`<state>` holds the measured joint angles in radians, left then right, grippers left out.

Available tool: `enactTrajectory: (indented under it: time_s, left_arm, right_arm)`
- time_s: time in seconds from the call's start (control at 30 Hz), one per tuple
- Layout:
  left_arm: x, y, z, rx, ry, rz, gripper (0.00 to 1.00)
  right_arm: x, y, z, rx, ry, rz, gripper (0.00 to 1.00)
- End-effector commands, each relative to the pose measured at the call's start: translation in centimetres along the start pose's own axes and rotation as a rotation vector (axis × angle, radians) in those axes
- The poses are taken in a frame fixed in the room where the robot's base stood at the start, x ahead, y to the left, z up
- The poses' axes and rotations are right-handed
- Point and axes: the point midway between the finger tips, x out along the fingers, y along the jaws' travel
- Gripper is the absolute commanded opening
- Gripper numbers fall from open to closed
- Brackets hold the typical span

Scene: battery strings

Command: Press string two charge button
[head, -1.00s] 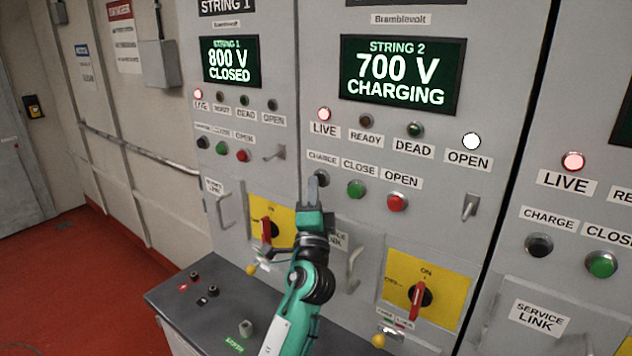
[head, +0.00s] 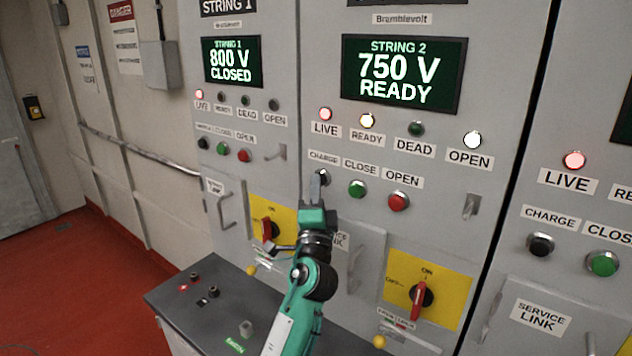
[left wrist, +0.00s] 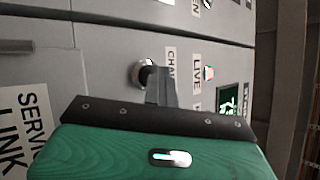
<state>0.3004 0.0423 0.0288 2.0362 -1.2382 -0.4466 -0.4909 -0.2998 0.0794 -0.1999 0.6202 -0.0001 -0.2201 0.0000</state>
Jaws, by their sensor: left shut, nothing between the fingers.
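The String 2 panel has a display (head: 403,74) reading "STRING 2 750 V READY". Below it, the LIVE lamp (head: 325,114) is red, the READY lamp (head: 367,120) is lit warm white and the OPEN lamp (head: 472,139) is lit white. The DEAD lamp is dark green. The black charge button (head: 324,176) is partly hidden behind my left gripper (head: 317,186). My left gripper is shut and empty, its tips at the button. In the left wrist view the fingers (left wrist: 160,88) overlap the charge button (left wrist: 141,73); I cannot tell whether they touch it.
Right of the charge button are the green close button (head: 357,188) and red open button (head: 398,201). A red rotary switch (head: 421,299) on a yellow plate sits below. The String 1 display (head: 232,62) reads 800 V CLOSED. A grey console (head: 225,300) stands lower left.

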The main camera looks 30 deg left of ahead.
Motion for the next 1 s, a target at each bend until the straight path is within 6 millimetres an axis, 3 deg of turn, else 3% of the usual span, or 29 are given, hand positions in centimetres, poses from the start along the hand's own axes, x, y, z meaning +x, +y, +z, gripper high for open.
enactTrajectory:
  time_s: [0.4, 1.0]
  left_arm:
    - [-0.6, -0.1, 0.2, 0.000, 0.003, 0.003, 0.00]
    - [-4.4, -3.0, 3.0, 0.001, 0.001, 0.001, 0.00]
  right_arm:
    - [0.0, 0.0, 0.0, 0.000, 0.000, 0.000, 0.00]
    - [-1.1, 0.0, -0.1, 0.000, 0.000, 0.000, 0.00]
